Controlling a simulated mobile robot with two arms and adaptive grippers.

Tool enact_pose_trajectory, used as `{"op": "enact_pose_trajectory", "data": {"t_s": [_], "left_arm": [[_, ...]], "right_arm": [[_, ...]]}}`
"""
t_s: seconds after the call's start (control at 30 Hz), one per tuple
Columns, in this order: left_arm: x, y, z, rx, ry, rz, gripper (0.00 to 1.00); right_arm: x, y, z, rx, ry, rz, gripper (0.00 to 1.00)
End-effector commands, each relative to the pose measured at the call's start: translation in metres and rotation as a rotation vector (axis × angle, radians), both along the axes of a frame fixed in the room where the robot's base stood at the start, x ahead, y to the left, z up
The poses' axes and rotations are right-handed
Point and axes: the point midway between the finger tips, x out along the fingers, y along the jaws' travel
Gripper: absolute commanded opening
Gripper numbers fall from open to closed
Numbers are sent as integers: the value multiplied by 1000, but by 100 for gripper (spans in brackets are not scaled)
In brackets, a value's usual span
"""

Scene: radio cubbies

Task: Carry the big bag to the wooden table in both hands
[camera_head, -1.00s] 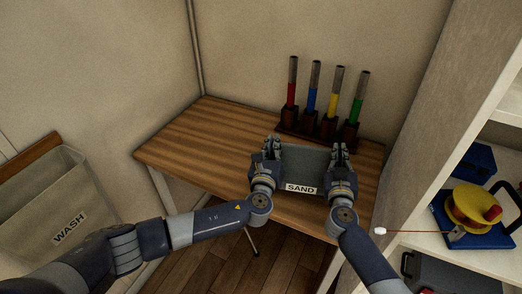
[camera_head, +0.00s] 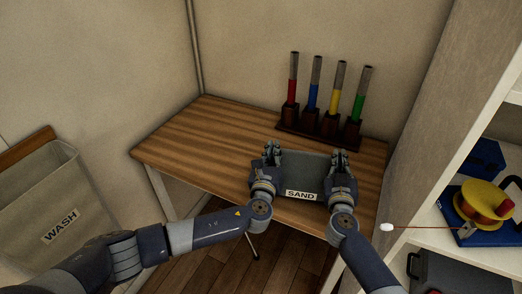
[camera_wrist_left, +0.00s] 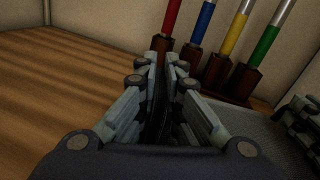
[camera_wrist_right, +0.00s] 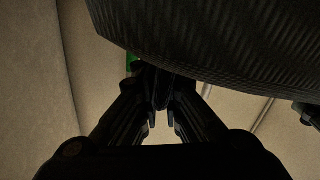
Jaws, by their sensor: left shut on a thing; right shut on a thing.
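The big bag (camera_head: 304,172) is grey with a white SAND label, held between my two grippers over the front right part of the wooden table (camera_head: 200,140). My left gripper (camera_head: 272,152) is shut on the bag's left side, and my right gripper (camera_head: 339,158) is shut on its right side. In the left wrist view, the left fingers (camera_wrist_left: 163,90) close on a dark edge. In the right wrist view, the right fingers (camera_wrist_right: 160,95) close below a dark woven surface of the bag (camera_wrist_right: 200,35). Whether the bag's underside touches the tabletop is hidden.
A dark rack (camera_head: 318,133) with red, blue, yellow and green handled tools stands at the table's back right, close behind the bag. The table's left half is clear. Shelves with a yellow reel (camera_head: 484,201) stand at right; a WASH bin (camera_head: 50,205) is at left.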

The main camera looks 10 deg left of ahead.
Motion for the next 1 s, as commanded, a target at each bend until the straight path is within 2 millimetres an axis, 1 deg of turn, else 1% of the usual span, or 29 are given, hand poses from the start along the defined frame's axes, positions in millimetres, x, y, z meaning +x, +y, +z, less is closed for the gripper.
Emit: {"op": "enact_pose_trajectory", "data": {"t_s": [0.03, 0.1, 0.13, 0.2, 0.53, 0.67, 0.77, 1.0], "left_arm": [[5, 6, 6, -2, -17, 16, 0], [5, 6, 3, -2, -17, 16, 0], [3, 6, -1, 0, -7, 16, 14], [3, 6, 0, 0, -7, 15, 27], [2, 3, 1, -1, -9, 9, 27], [-7, 2, 0, -1, -9, 7, 27], [-22, 2, -2, -2, -4, 5, 27], [-72, 3, -6, -2, 3, 6, 27]], "right_arm": [[-1, 2, -2, -2, -4, 4, 0], [-1, 2, -5, -2, -4, 4, 0], [-2, 1, -8, -3, 5, 3, 14], [-2, 1, -8, -3, 6, 3, 27], [0, -1, -5, -2, 1, -2, 27], [0, -2, -4, -2, -1, -3, 27], [0, -1, -4, -1, 0, -2, 27], [0, 0, -4, 0, 0, 0, 27]]}}
